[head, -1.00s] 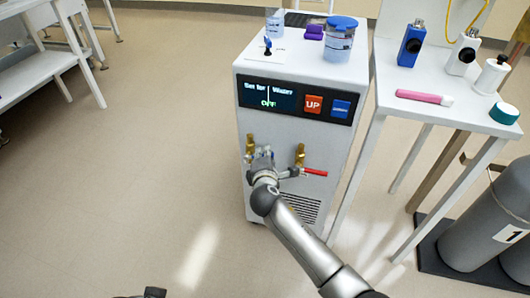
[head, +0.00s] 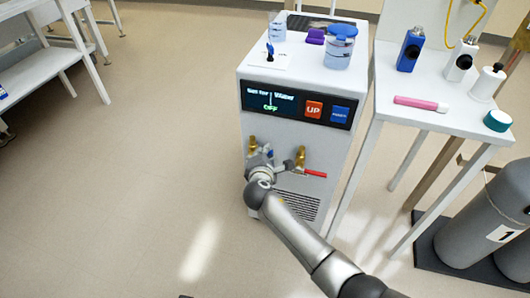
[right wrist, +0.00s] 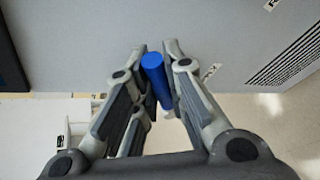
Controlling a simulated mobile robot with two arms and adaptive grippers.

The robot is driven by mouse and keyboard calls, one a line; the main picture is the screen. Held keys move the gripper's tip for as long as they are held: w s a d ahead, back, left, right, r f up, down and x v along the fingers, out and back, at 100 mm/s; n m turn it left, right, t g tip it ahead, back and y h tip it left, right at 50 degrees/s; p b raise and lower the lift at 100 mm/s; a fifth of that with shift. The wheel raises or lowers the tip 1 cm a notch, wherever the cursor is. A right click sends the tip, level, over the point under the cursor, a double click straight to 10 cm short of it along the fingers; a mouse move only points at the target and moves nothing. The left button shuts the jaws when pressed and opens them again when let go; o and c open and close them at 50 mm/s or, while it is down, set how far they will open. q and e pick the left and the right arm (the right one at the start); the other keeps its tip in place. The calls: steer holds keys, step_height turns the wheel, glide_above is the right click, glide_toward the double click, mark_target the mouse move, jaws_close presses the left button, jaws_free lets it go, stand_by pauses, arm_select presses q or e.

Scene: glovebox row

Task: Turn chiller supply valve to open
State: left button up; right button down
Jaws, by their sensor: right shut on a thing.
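The white chiller (head: 262,205) stands in the middle of the head view, its display reading OFF in green. Low on its front are two brass valves, the left one (head: 252,144) and the right one (head: 301,155). The right valve has a red lever (head: 315,173) pointing right, roughly level. My right gripper (head: 264,157) is at the left valve and covers most of its handle. In the right wrist view the gripper (right wrist: 155,55) is shut on a blue handle (right wrist: 153,66) between its fingers. The exact angle of this handle is hard to tell.
A white table (head: 432,107) with a pink marker is on the right, beside grey gas cylinders (head: 478,225). A white bench (head: 45,52) is at upper left. The floor between is clear.

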steer(key=shift+f, duration=0.1)
stand_by(0.4)
steer(key=c, duration=1.5)
jaws_free()
steer(key=shift+s, duration=0.1)
steer(key=v, duration=1.2)
